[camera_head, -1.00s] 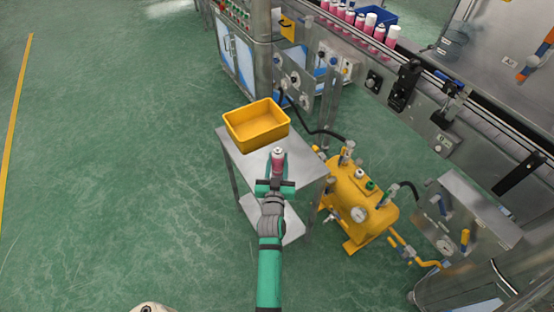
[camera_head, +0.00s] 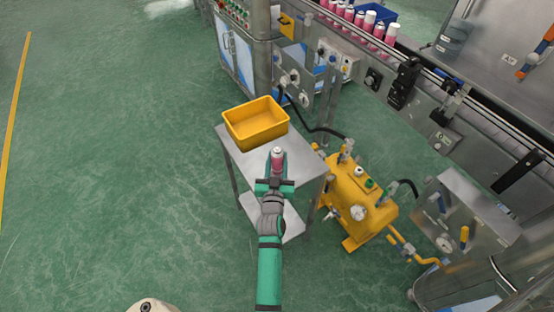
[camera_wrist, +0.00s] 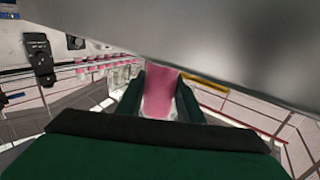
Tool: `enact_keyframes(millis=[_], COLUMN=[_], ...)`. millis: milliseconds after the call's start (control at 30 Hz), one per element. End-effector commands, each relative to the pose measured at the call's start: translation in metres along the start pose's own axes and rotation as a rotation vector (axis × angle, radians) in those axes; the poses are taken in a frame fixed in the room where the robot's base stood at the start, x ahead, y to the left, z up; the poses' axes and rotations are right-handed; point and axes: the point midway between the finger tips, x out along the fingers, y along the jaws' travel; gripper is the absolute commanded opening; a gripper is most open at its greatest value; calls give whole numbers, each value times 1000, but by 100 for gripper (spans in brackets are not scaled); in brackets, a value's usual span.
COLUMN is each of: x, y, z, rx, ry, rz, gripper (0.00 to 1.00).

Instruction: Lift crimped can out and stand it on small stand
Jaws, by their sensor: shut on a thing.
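A pink can with a pale top (camera_head: 277,156) is upright between the fingers of my gripper (camera_head: 277,166), over the small steel stand (camera_head: 309,170). In the wrist view the pink can (camera_wrist: 158,92) is between the two green fingers of my gripper (camera_wrist: 158,100), which is shut on it. I cannot tell whether the can's base touches the stand top, since my gripper hides it. A large grey surface (camera_wrist: 230,40) fills the upper part of the wrist view.
A yellow bin (camera_head: 256,122) sits on the stand's far end. A yellow tank unit (camera_head: 360,195) stands close to its right. Several pink cans (camera_head: 358,20) line the conveyor at the back. The green floor (camera_head: 110,170) at left is clear.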

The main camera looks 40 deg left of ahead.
Motion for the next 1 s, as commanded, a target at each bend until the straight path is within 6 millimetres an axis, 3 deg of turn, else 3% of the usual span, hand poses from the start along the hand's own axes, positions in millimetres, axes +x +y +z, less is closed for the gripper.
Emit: enact_keyframes(millis=[133, 167, 233, 267, 667, 1000], x=[0, 0, -1, -1, -7, -60], y=[0, 0, 0, 0, -2, 0], z=[3, 3, 3, 3, 3, 3], rx=[0, 0, 0, 0, 0, 1], ry=[-6, -7, -7, -6, -5, -7], rz=[0, 0, 1, 1, -2, 1], gripper=[12, 36, 53, 56, 56, 56])
